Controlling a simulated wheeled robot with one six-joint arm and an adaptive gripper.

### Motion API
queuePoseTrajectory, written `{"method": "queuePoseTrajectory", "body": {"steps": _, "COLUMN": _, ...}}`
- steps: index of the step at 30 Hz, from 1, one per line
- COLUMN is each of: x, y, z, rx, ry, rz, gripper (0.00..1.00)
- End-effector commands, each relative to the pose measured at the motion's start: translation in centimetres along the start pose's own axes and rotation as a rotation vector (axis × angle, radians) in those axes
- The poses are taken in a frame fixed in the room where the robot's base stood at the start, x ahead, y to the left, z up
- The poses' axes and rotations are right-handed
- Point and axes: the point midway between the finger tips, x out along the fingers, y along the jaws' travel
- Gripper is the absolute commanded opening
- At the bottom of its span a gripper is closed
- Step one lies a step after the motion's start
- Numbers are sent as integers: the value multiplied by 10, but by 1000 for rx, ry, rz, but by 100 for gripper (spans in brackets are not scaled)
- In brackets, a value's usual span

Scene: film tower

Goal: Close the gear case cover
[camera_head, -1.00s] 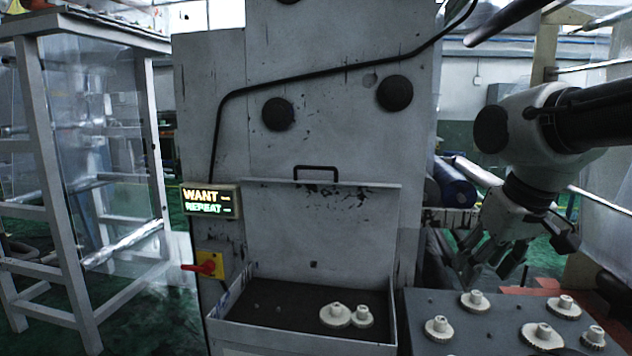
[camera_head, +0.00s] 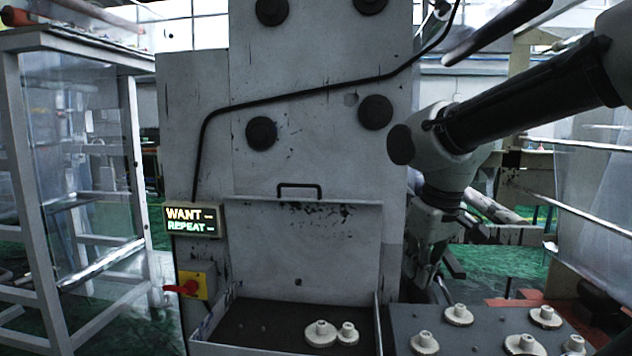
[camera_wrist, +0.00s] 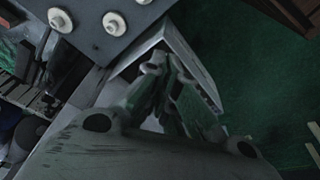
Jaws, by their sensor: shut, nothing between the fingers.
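The gear case cover (camera_head: 335,245) is a grey, scuffed panel standing upright against the machine, with a black handle (camera_head: 299,187) at its top edge. It is open above the gear case (camera_head: 228,315), a shallow dark-floored tray with pale walls. Two meshed pale gears (camera_head: 321,331) sit in it, right of centre. My gripper (camera_head: 446,283) hangs to the right of the case and cover, apart from both and pointing down. Its fingers (camera_wrist: 168,68) show in the wrist view, shut with nothing between them.
A dark-topped stand (camera_head: 470,335) with several loose pale gears is right of the case, also in the wrist view (camera_wrist: 85,38). A lit WANT/REPEAT sign (camera_head: 191,221) and a red switch (camera_head: 182,289) are on the left. A black cable (camera_head: 290,96) crosses the machine front.

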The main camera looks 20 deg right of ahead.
Motion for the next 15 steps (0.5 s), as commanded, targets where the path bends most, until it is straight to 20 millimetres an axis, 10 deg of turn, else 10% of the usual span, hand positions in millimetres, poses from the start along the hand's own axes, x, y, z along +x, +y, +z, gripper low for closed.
{"method": "queuePoseTrajectory", "body": {"steps": 7, "x": -9, "y": -33, "z": -174, "rx": -60, "ry": 15, "rz": 152, "gripper": 0}}
{"method": "queuePoseTrajectory", "body": {"steps": 15, "x": -53, "y": -64, "z": -341, "rx": 283, "ry": 289, "rz": 292, "gripper": 0}}
